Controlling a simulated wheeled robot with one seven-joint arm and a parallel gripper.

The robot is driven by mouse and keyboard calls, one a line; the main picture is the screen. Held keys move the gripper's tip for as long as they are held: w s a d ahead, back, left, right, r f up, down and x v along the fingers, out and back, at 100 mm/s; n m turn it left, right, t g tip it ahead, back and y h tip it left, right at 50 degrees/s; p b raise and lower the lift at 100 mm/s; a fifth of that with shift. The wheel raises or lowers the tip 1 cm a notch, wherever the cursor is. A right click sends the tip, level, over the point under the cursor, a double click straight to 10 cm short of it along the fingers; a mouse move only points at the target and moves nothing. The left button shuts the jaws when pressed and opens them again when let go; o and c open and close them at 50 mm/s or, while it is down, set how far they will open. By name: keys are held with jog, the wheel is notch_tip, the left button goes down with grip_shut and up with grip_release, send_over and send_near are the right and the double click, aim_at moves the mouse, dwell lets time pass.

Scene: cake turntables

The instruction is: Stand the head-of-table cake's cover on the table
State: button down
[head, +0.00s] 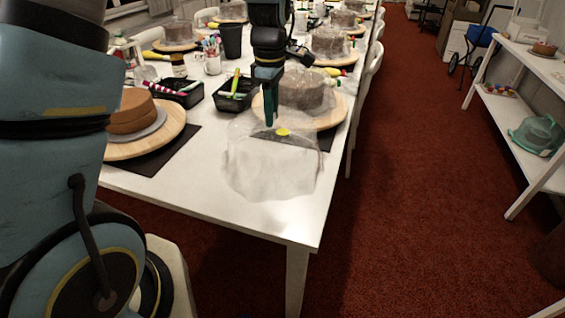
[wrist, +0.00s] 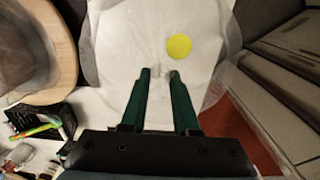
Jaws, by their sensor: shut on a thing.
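My gripper (head: 269,119) is shut on the top of a clear dome cover (head: 262,170) that carries a round yellow spot. The cover hangs upright over the bare near end of the white table (head: 200,185). I cannot tell whether its rim touches the table. In the wrist view my gripper's fingers (wrist: 160,75) are at the cover's top (wrist: 200,95), beside the yellow spot. A grey-brown cake (head: 303,91) stands on a wooden turntable (head: 331,113) just behind the cover, which partly overlaps them in the picture.
A brown cake (head: 136,111) stands uncovered on a turntable at the left. Black trays of tools (head: 236,93) lie between the cakes. More cakes line the table behind. The table's right edge is near the cover; red carpet (head: 420,180) and a white shelf (head: 512,110) lie beyond.

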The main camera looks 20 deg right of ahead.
aim_at(272, 138)
notch_tip(272, 138, down, 8)
jog(key=shift+r+p, duration=0.25)
jog(key=shift+p, duration=0.6)
jog(key=shift+f, duration=0.1)
jog(key=c, duration=0.7)
grip_release()
jog(key=shift+o, duration=0.2)
notch_tip(272, 138, up, 12)
jog(key=shift+w+r+b, duration=0.1)
jog(key=shift+r+b, duration=0.05)
jog(key=shift+b, duration=1)
jog(key=shift+m, duration=0.9)
jog(key=a, duration=0.2)
jog(key=w+a, duration=0.1)
jog(key=a, duration=0.4)
jog(key=shift+w+a, duration=0.2)
jog(key=shift+w, duration=0.15)
jog(key=s+a+f+m, duration=0.1)
jog(key=s+a+m, duration=0.2)
jog(key=a, duration=0.8)
jog(key=s+a+f+m+t, duration=0.1)
jog(key=a+m, duration=0.4)
jog(key=a, duration=0.6)
jog(key=shift+s+a+f+m+t, duration=0.3)
jog(key=shift+s+a+m, duration=0.1)
jog(key=shift+s, duration=0.5)
